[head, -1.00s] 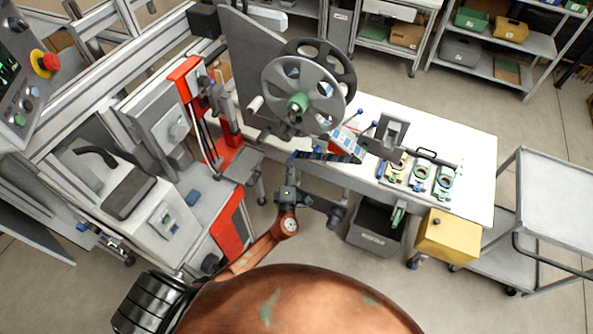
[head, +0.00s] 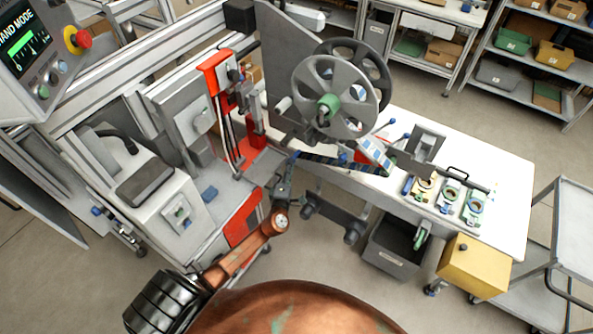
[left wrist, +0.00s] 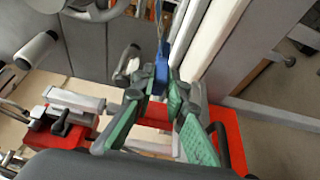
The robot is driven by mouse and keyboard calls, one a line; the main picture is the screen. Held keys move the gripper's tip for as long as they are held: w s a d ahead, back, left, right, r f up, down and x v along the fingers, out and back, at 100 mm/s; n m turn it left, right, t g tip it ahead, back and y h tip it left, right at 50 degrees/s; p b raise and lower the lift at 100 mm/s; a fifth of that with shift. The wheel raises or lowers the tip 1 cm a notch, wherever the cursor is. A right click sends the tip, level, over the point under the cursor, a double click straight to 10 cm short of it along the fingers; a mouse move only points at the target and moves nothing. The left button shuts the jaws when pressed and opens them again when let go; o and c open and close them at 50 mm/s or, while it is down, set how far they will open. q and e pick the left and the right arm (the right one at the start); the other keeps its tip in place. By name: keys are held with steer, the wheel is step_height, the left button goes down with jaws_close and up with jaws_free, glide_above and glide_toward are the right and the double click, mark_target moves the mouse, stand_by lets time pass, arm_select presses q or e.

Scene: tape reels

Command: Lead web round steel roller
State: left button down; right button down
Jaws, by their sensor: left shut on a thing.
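A large grey spoked reel with a green hub (head: 327,107) stands on the upright grey panel. The dark web (head: 335,162) stretches below it, from a blue end piece on the left toward the table edge. My left gripper (head: 291,160) is at that left end. In the left wrist view its green fingers (left wrist: 162,82) are shut on the blue end piece (left wrist: 160,76), which the fingers partly cover. A pale steel roller (head: 283,104) sticks out left of the reel; a pale roller (left wrist: 36,50) shows at upper left in the wrist view, apart from the gripper. My right gripper is out of view.
A red and grey machine unit (head: 218,75) stands left of the gripper. A white table (head: 500,165) with several small parts is at right, with a grey bin (head: 395,250) and yellow box (head: 475,265) below its front edge. A control panel (head: 35,60) is at upper left.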

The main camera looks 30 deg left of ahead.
arm_select(q)
steer(key=a+b, duration=0.1)
steer(key=a, duration=0.1)
steer(key=a+b, duration=0.1)
steer(key=a, duration=0.1)
steer(key=a+f+b, duration=0.1)
steer(key=a+b, duration=0.1)
steer(key=a, duration=0.1)
steer(key=shift+w, duration=0.15)
steer(key=a+r+p, duration=0.4)
steer(key=r+p, duration=0.3)
steer(key=r, duration=0.2)
steer(key=shift+w+a, duration=0.15)
steer(key=shift+a, duration=0.15)
